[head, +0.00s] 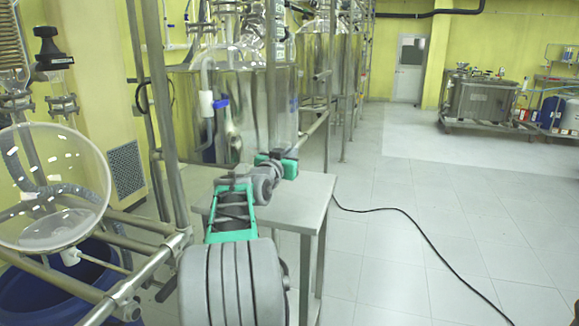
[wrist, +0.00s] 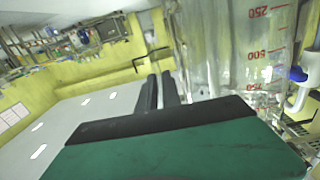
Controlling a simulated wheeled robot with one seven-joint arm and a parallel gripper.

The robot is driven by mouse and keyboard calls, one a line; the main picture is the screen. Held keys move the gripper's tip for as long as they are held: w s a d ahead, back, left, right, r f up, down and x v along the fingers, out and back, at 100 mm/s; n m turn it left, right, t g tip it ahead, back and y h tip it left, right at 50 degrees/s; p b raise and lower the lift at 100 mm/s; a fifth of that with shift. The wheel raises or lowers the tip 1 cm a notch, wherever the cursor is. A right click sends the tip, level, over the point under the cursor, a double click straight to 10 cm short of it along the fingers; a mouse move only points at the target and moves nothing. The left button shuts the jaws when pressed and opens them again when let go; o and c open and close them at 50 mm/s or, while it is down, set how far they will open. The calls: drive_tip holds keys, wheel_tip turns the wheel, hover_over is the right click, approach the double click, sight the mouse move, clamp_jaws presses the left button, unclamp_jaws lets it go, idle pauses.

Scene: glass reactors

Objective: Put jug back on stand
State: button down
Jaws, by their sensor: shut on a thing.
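A clear jug (wrist: 245,45) with red volume marks fills the upper right of the wrist view, beside my gripper's dark fingers. My gripper (wrist: 160,78) is close together at the fingers and shut on the jug. The exact grip on it is hard to see. In the head view my gripper (head: 277,160) is over the back of a small metal table (head: 315,192), which looks like the stand. The jug cannot be told clearly from the shiny vessels behind it there, nor can its contact with the table.
A large shiny vessel (head: 285,100) and steel frame posts stand just behind the table. A white pipe with a blue valve (head: 221,103) hangs nearby. A round glass vessel (head: 50,185) is at the left. A black cable (head: 420,232) crosses the open floor at right.

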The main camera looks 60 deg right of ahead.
drive_tip(key=shift+f+b, duration=0.3)
drive_tip(key=shift+f, duration=1.2)
drive_tip(key=c, duration=1.5)
unclamp_jaws()
drive_tip(key=shift+c, duration=0.2)
drive_tip(key=s+a+p, duration=0.1)
drive_tip(key=a, duration=1.1)
drive_tip(key=shift+s, duration=0.25)
drive_tip(key=shift+r, duration=0.15)
